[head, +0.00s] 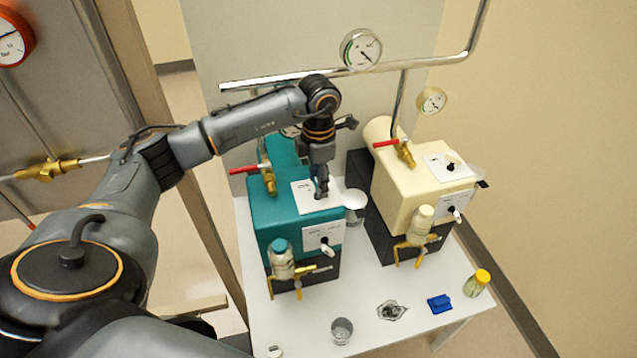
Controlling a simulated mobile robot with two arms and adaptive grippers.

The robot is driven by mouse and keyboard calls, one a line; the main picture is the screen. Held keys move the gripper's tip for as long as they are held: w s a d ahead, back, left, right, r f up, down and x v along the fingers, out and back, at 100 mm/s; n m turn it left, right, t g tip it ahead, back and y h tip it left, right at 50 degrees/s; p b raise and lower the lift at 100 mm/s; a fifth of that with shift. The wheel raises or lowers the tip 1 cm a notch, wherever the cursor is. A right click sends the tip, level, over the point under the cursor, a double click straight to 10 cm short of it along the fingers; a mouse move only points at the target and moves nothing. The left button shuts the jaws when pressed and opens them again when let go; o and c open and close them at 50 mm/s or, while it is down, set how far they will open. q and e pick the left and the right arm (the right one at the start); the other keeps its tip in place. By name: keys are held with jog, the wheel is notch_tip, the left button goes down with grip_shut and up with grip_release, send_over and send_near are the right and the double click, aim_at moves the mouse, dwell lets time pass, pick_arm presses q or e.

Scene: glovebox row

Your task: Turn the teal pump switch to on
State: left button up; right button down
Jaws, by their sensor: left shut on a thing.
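The teal pump (275,211) stands on the left of the white table. A white plate (304,196) lies on its top, and a second white plate with a dark knob (325,246) and pale lever is on its front. My left gripper (321,192) reaches down from above onto the top plate and is shut on the teal pump switch there. The fingers hide the switch, so I cannot tell its position. My right gripper is not in view.
A cream pump (410,185) with similar plates stands close on the right. Red-handled brass valves (267,178) rise behind the plates. A glass (342,330), a blue piece (440,303) and a yellow-capped vial (477,283) are at the table's front. A pipe (290,80) crosses behind.

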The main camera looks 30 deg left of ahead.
pick_arm(q)
jog(key=shift+m, duration=0.3)
jog(key=o, duration=1.2)
jog(key=shift+c, duration=0.2)
jog(key=shift+r, duration=0.1)
notch_tip(320, 180, up, 12)
